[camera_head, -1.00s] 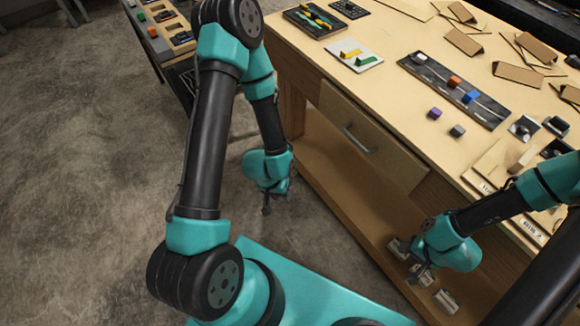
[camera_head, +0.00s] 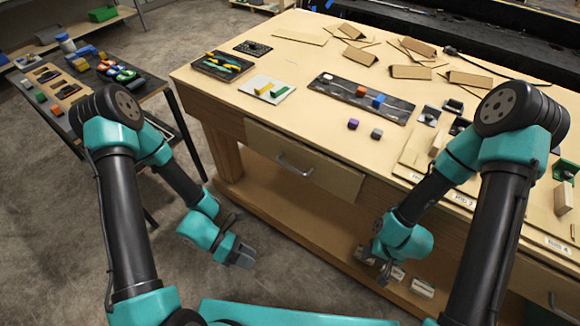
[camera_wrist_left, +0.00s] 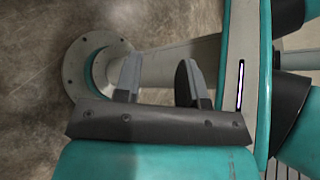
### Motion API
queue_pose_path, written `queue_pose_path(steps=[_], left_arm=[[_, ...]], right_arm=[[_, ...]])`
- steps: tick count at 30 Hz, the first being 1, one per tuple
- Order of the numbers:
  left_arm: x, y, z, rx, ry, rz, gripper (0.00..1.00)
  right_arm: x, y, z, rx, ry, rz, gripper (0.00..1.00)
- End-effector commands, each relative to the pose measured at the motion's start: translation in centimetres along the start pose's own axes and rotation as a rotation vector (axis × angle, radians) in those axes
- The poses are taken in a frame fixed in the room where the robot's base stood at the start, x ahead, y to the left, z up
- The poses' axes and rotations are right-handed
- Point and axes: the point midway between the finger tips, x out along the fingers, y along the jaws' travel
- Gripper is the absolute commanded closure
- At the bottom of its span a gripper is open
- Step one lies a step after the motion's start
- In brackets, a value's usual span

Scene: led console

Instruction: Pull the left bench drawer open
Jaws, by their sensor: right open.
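The left bench drawer (camera_head: 335,176) is a wooden front under the bench top with a grey bar handle (camera_head: 294,166). It looks shut, flush with the bench. My left gripper (camera_head: 243,256) is empty, in front of and below the drawer, apart from the handle. In the left wrist view its two fingers (camera_wrist_left: 158,78) stand apart with nothing between them; neither drawer nor handle shows there. My right gripper (camera_head: 374,270) is low in front of the bench's lower shelf, right of the drawer. Its fingertips are small and partly hard to make out.
The bench top (camera_head: 300,125) holds a black strip (camera_head: 345,92) with coloured blocks, cardboard pieces and small trays. Small metallic items (camera_head: 422,288) lie on the lower shelf near my right gripper. A side table (camera_head: 75,95) stands at left. Floor between it and the bench is clear.

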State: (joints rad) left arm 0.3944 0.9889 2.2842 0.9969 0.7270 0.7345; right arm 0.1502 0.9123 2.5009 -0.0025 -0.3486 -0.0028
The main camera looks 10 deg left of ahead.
Motion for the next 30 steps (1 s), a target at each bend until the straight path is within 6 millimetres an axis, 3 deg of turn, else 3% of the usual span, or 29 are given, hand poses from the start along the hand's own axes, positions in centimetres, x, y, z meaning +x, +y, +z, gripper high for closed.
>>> queue_pose_path(steps=[5, 9, 12, 18, 30], left_arm=[[-1.3, 2.2, 5.5, -0.361, -0.372, -0.011, 0.63], [-4.1, 5.0, 9.6, -0.582, -0.686, -0.047, 0.63], [-6.6, 6.9, 11.6, -0.686, -0.884, -0.079, 0.63], [-9.7, 8.9, 13.1, -0.763, -1.088, -0.122, 0.63], [-9.7, 9.0, 13.3, -0.765, -1.096, -0.124, 0.63]], right_arm=[[0.0, 0.0, 0.0, 0.000, 0.000, 0.000, 0.57], [0.0, 0.0, 0.0, 0.000, 0.000, 0.000, 0.57], [0.0, 0.0, 0.0, 0.000, 0.000, 0.000, 0.57], [0.0, 0.0, 0.0, 0.000, 0.000, 0.000, 0.57], [0.0, 0.0, 0.0, 0.000, 0.000, 0.000, 0.57]])
